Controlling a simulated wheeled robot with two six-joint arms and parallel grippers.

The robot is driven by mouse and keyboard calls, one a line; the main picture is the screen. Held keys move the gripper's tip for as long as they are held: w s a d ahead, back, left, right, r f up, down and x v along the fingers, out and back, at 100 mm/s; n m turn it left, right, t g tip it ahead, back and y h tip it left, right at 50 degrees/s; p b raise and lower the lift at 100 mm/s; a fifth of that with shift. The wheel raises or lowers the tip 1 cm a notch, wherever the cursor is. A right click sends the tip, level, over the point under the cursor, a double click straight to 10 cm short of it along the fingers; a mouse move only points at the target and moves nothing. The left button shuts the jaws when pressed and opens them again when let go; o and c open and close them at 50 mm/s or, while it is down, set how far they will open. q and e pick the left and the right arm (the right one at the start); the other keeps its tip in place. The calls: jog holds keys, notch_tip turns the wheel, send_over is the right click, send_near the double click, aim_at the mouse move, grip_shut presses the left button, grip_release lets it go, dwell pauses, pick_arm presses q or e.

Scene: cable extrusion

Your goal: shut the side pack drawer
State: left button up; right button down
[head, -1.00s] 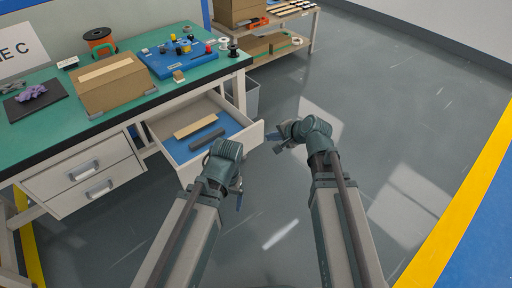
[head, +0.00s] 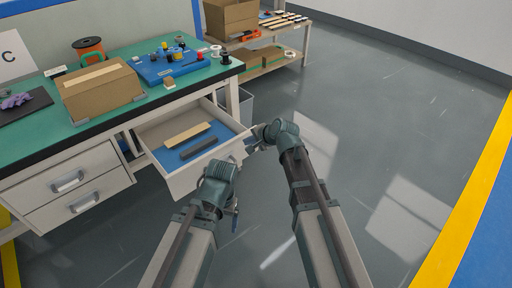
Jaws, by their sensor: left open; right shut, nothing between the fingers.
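The side pack drawer (head: 158,168) stands pulled out from under the green-topped bench. Its blue-lined floor holds a tan strip (head: 187,133) and a dark grey bar (head: 198,149). My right gripper (head: 251,146) is shut and empty at the drawer's front right corner; I cannot tell whether it touches the front panel. My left gripper (head: 235,212) is open and empty, low in front of the drawer. My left wrist hides part of the drawer's front.
The bench (head: 120,112) carries a cardboard box (head: 102,91), an orange spool (head: 89,48) and a blue tray (head: 165,68). Two closed drawers (head: 75,190) are at left. A grey bin (head: 245,105) stands behind the open drawer. Floor at right is clear.

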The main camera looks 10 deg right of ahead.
jog(key=shift+w+a, duration=0.55)
jog(key=shift+w, duration=0.15)
pick_arm(q)
jog(key=shift+w+a+r, duration=0.1)
jog(key=shift+w+a, duration=0.55)
jog(key=shift+w, duration=0.25)
pick_arm(e)
jog(key=w+a, duration=0.9)
jog(key=w, duration=0.4)
jog(key=w+a, duration=0.9)
jog(key=w, duration=0.4)
jog(key=shift+a+r, duration=0.15)
jog(key=shift+a, duration=0.25)
